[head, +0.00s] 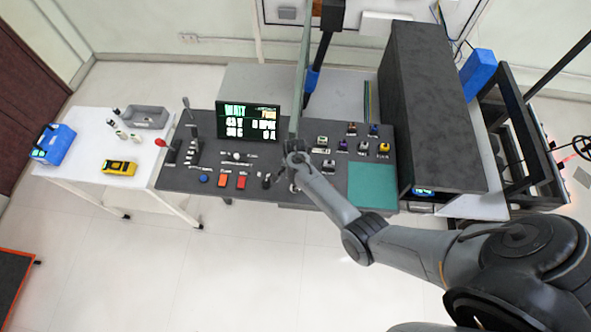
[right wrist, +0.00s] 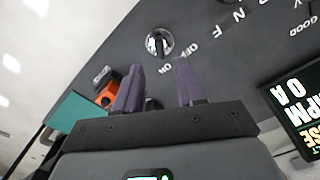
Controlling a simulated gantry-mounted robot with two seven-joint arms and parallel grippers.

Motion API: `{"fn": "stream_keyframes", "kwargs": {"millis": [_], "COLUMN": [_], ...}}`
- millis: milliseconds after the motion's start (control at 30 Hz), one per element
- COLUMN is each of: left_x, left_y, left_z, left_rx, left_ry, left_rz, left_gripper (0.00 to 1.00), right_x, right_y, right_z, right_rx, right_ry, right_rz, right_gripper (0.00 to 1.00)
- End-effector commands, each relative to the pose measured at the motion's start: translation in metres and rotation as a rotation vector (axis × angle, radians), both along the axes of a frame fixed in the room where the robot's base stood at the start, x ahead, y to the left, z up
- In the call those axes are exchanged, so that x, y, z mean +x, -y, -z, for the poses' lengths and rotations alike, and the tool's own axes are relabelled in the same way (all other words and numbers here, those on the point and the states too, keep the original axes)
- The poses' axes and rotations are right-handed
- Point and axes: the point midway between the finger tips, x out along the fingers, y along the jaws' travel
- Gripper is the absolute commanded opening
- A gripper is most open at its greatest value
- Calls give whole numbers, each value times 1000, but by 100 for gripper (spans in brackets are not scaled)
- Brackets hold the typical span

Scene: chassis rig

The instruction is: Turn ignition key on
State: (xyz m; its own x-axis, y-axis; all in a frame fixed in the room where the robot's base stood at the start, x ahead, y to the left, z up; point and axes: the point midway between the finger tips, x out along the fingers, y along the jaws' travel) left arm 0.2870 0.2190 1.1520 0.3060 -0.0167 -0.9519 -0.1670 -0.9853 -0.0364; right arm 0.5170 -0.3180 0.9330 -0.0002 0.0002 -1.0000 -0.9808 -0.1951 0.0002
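The ignition key switch (right wrist: 158,42) is a round silver bezel with a dark key bar across it, set in the dark control panel. My right gripper (right wrist: 160,66) is open and empty. Its two purple-grey fingers point toward the switch, with the switch just beyond the fingertips and apart from them. In the head view my right gripper (head: 293,160) hangs over the front middle of the panel and partly hides the switch area. My left gripper is not in view.
The dark panel (head: 205,155) carries a lit display (head: 248,122), an orange button (head: 223,180), a red button (head: 241,182), levers and several small coloured switches. A teal mat (head: 372,186) lies at its right. A tall dark box (head: 432,105) stands further right.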

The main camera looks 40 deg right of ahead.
Motion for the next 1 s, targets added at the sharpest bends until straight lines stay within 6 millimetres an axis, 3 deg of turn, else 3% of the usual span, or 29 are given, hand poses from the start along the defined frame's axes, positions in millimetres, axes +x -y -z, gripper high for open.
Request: {"fn": "stream_keyframes", "kwargs": {"millis": [200,400,867,1000], "left_x": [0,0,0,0], "left_y": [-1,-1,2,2], "left_z": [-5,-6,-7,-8], "left_rx": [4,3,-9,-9], "left_ry": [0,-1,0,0], "left_rz": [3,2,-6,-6], "left_gripper": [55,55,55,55], "right_x": [0,0,-1,-16], "right_y": [1,0,0,0], "right_z": [-30,-41,-42,-31], "right_rx": [-2,0,0,0], "right_ry": [0,0,-1,-26], "right_rz": [0,-1,0,0], "right_gripper": [39,39,39,39]}}
